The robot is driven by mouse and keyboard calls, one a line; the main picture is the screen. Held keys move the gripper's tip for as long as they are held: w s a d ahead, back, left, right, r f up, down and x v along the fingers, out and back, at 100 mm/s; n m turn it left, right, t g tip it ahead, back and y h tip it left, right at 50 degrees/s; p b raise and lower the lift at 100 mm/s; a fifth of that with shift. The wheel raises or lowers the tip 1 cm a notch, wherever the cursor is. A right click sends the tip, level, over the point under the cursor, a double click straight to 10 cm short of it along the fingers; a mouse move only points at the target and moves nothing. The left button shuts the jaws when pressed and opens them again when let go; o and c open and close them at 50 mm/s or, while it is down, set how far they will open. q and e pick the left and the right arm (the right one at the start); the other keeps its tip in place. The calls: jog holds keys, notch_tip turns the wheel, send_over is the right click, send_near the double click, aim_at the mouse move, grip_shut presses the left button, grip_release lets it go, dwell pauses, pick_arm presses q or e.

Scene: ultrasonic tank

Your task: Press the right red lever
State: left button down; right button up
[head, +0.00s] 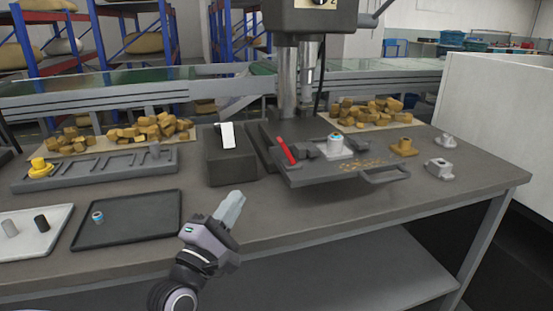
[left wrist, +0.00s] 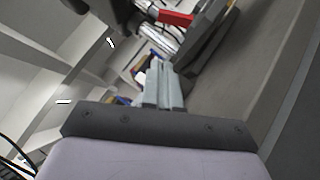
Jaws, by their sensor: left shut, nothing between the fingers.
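A red lever (head: 286,150) stands tilted on the left side of the dark machine base (head: 320,174), below the drill-press column. It is the only red lever I see. It also shows in the left wrist view as a red bar (left wrist: 176,19) at the top, beyond the fingertips. My left gripper (head: 236,199) is shut and empty over the front of the table, to the left of the lever and nearer to me, apart from it. Its closed fingers (left wrist: 163,80) point toward the machine in the left wrist view. My right gripper is not in view.
A dark box with a white switch (head: 227,135) stands just left of the machine. A black tray (head: 140,226) and a white tray (head: 55,237) lie at left. Metal parts (head: 440,167) stand at right. The table front between gripper and machine is clear.

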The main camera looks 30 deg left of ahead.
pick_arm(q)
send_near(286, 151)
jog(key=w+a+r, duration=0.1)
jog(key=w+a, duration=0.2)
jog(key=a, duration=0.2)
jog(key=w+d+r+p, duration=0.1)
jog(key=w+d+r, duration=0.1)
jog(key=shift+w+d, duration=0.25)
jog(key=shift+d, duration=0.05)
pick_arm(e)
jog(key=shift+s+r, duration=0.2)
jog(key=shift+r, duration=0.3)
pick_arm(q)
jog(key=shift+r+m+g+p, duration=0.3)
jog(key=shift+m+p, duration=0.1)
jog(key=shift+p, duration=0.65)
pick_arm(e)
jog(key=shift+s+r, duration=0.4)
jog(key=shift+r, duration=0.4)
pick_arm(q)
jog(key=shift+w, duration=0.1)
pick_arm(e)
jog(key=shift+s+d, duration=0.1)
